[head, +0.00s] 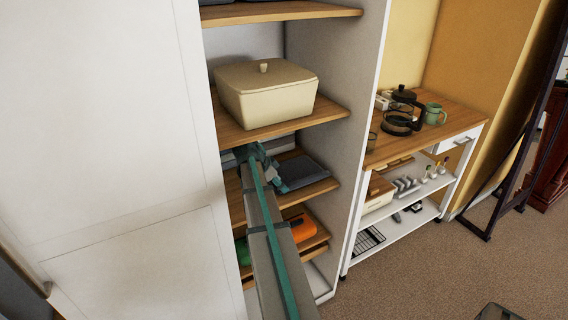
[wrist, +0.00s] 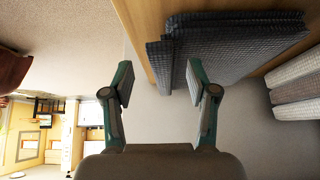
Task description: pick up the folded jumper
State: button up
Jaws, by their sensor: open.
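The folded jumper looks like a dark grey, ribbed, folded knit. In the head view the jumper (head: 303,168) lies on a middle wooden shelf of the open cupboard, partly hidden by my arm. In the wrist view the jumper (wrist: 235,45) fills the upper right, its folded edge facing my fingers. My gripper (wrist: 160,82) is open and empty, its two fingers wide apart. The right finger overlaps the jumper's edge in the picture; I cannot tell whether they touch. In the head view my gripper (head: 262,166) is at the shelf, just left of the jumper.
A cream lidded box (head: 268,95) stands on the shelf above. An orange item (head: 299,226) lies on a lower shelf. A folded stack (wrist: 296,85) shows at the right in the wrist view. A white trolley (head: 425,195) stands right of the cupboard, carrying a coffee pot (head: 400,117).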

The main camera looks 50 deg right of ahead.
aim_at(305, 178)
jog(key=shift+w+a+f+y+p, duration=0.2)
jog(key=shift+w+a+y+p, duration=0.1)
jog(key=shift+a, duration=0.3)
jog(key=shift+n, duration=0.3)
jog(key=s+d+p, duration=0.1)
jog(key=d, duration=0.2)
jog(key=s+d+p, duration=0.1)
jog(key=d, duration=0.3)
jog(key=s+d+p, duration=0.1)
jog(key=s+d, duration=0.1)
jog(key=d, duration=0.2)
jog(key=shift+d+f, duration=0.15)
jog(key=shift+d, duration=0.05)
jog(key=shift+s+d+f+p, duration=0.1)
jog(key=shift+f+p, duration=0.3)
jog(key=shift+f, duration=0.15)
grip_shut()
